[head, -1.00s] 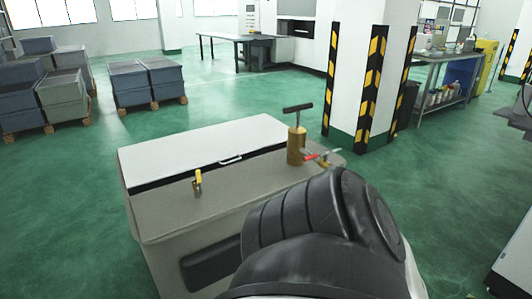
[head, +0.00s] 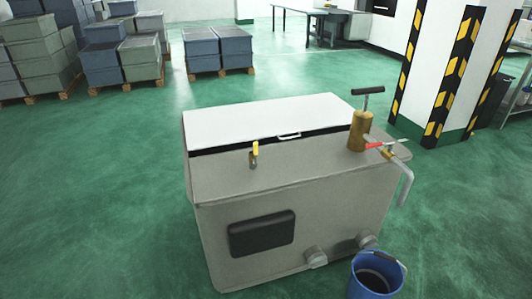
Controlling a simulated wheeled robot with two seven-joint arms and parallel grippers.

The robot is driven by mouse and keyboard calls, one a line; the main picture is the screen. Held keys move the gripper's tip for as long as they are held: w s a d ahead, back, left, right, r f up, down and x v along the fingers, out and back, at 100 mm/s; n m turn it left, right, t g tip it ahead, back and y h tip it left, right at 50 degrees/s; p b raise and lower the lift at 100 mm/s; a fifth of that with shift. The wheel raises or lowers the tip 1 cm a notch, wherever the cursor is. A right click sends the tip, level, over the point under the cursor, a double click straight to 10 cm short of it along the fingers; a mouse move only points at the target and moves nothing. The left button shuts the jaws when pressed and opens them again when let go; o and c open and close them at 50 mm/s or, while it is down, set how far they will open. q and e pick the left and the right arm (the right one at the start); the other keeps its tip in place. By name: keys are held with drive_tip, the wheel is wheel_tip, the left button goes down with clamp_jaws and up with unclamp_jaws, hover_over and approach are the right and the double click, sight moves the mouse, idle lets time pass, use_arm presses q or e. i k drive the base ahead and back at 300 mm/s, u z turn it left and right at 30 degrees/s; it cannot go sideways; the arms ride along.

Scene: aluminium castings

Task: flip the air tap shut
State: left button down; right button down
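A grey chest-like machine (head: 220,188) with a partly open white lid (head: 260,118) stands in the middle of the head view. A small tap with an upright yellow handle (head: 254,149) sits on its top, left of centre. At the right end a brass cylinder (head: 359,131) carries a dark T-handle. Beside it is a brass valve with a red lever (head: 375,146) lying roughly level and a grey bent spout (head: 406,185). Which of the two is the air tap I cannot tell. Neither of my grippers shows.
A blue bucket (head: 362,284) stands on the floor at the machine's front right. Stacked crates (head: 139,58) on pallets are at the back left. A white pillar with yellow-black guards (head: 448,85) stands behind right. Green floor is clear on the left.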

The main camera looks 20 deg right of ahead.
sight(255, 144)
drive_tip(key=i, duration=1)
